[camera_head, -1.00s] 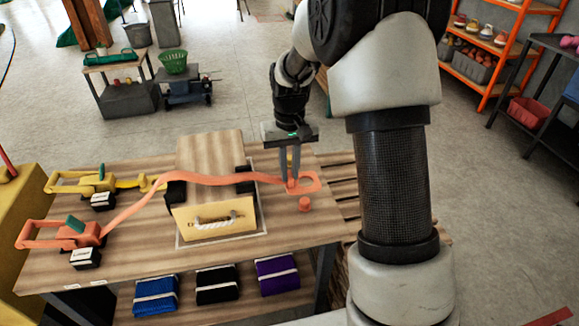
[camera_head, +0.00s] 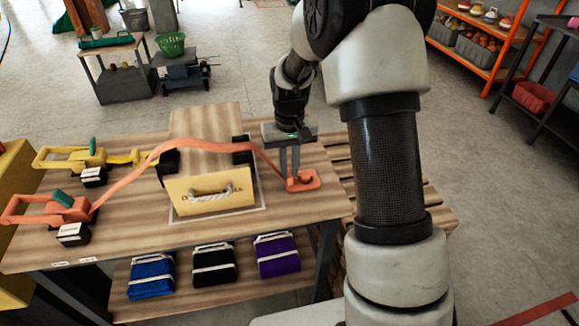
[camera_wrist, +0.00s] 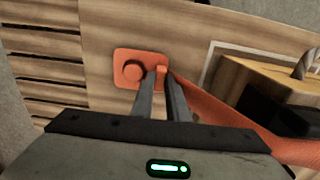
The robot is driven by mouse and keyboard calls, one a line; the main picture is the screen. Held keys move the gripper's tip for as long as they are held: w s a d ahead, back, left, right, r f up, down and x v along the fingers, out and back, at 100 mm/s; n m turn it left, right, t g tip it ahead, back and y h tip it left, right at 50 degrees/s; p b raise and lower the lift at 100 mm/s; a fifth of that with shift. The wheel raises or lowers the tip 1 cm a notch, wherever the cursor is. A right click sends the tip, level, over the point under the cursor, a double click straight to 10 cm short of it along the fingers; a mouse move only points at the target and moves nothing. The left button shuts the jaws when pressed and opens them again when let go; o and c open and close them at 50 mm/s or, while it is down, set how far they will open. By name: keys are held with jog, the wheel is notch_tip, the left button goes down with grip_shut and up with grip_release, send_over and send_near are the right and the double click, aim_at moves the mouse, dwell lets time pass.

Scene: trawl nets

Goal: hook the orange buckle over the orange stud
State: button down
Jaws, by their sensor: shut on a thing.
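The orange buckle (camera_head: 315,184) is a flat ring at the right end of the orange strap (camera_head: 200,147). The orange stud (camera_head: 306,177) shows inside the buckle's opening. The wrist view also shows the round stud (camera_wrist: 133,71) with the buckle (camera_wrist: 121,57) around it. I cannot tell whether the buckle lies flat on the table or slightly above it. My gripper (camera_head: 291,178) points down and is shut on the buckle's strap-side end, beside the stud. In the wrist view my gripper's fingers (camera_wrist: 161,76) hide part of that end.
The strap runs over a wooden box (camera_head: 205,122) with a rope handle to an orange ratchet (camera_head: 62,209) at left. A yellow ratchet (camera_head: 85,160) lies behind it. Folded blue, black and purple bundles (camera_head: 277,255) sit on the lower shelf. The tabletop (camera_head: 300,211) in front of the buckle is clear.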

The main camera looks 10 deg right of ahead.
jog(key=c, duration=1.7)
grip_release()
jog(key=shift+o, duration=0.2)
jog(key=shift+r, duration=0.1)
